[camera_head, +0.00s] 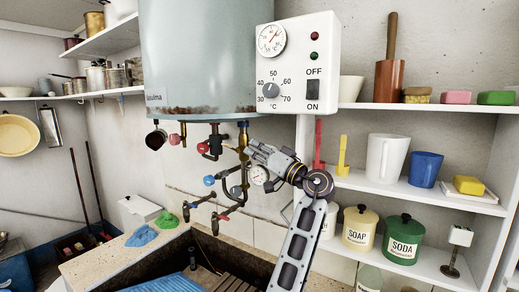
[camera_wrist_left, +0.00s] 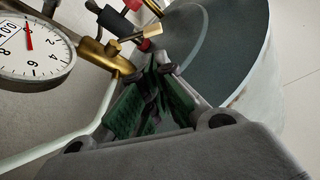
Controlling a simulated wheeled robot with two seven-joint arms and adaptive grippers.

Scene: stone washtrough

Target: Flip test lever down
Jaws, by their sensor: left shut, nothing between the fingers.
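The boiler (camera_head: 195,60) hangs on the wall with pipes, valves and small levers beneath it. A brass fitting (camera_wrist_left: 108,52) in the left wrist view has a short pale lever (camera_wrist_left: 140,34) sticking out to the side; I cannot tell for sure that it is the test lever. My left gripper (camera_head: 252,147) is shut and empty, just right of the brass pipe (camera_head: 243,134) under the boiler. In the wrist view its fingertips (camera_wrist_left: 156,66) meet below the pale lever, apart from it in the picture. My right gripper is not in view.
A pressure gauge (camera_wrist_left: 35,48) sits left of the fingers. Red-handled (camera_head: 203,148) and blue-handled (camera_head: 209,181) valves crowd the space left of the gripper. The control box (camera_head: 318,60) is above right. Shelves (camera_head: 425,190) with jugs and tins stand right; the stone trough (camera_head: 90,270) lies below.

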